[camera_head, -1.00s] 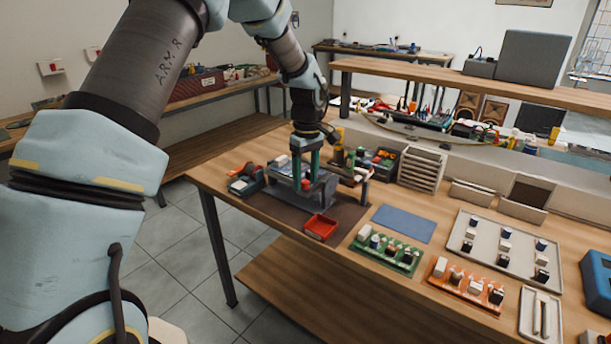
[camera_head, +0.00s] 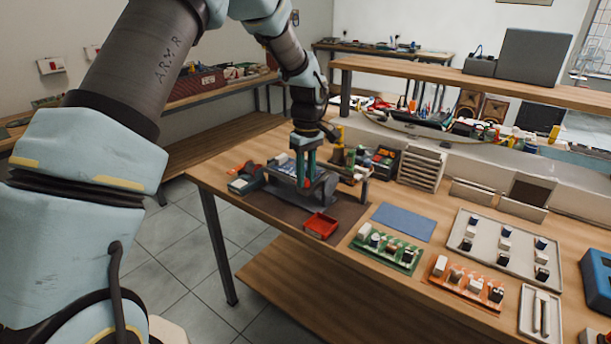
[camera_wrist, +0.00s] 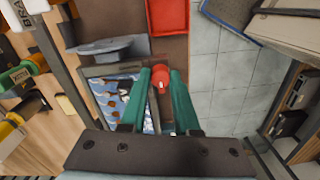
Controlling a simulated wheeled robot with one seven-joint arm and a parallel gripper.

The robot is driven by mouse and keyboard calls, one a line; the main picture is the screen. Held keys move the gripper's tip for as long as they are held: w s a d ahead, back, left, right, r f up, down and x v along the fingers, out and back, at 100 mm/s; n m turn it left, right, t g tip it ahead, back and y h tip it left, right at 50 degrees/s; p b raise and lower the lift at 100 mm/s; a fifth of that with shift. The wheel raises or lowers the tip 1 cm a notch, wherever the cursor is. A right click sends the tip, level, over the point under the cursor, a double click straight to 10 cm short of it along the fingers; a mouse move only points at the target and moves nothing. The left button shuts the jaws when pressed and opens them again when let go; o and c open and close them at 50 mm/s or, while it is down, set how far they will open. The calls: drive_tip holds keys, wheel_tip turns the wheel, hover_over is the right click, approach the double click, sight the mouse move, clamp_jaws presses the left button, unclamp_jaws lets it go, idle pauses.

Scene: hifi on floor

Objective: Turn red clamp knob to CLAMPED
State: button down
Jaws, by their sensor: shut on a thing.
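The red clamp knob (camera_wrist: 160,77) sits between my green fingertips in the wrist view, with a small white mark on it. It also shows as a small red spot below the fingers in the head view (camera_head: 307,184). My gripper (camera_head: 304,170) points down over the grey clamp fixture (camera_head: 325,186). In the wrist view my gripper (camera_wrist: 160,80) is shut on the knob. A blue and white patterned plate (camera_wrist: 118,100) lies in the fixture beside the fingers. No CLAMPED label is readable, so the knob's setting cannot be told.
A red tray (camera_head: 320,226) stands on the brown mat just in front of the fixture. A green device (camera_head: 246,180) is on its left. A blue mat (camera_head: 403,223) and a green board with parts (camera_head: 388,250) lie to the right. The bench's front-left edge is close.

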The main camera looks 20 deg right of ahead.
drive_tip(key=shift+m, duration=0.3)
drive_tip(key=m, duration=0.3)
drive_tip(key=shift+m+b, duration=0.3)
drive_tip(key=shift+b, duration=0.1)
drive_tip(key=m, duration=0.4)
drive_tip(key=shift+m, duration=0.3)
drive_tip(key=m, duration=0.4)
drive_tip(key=shift+m+t, duration=0.3)
drive_tip(key=shift+m, duration=2.2)
drive_tip(key=c, duration=0.6)
unclamp_jaws()
drive_tip(key=shift+c, duration=0.2)
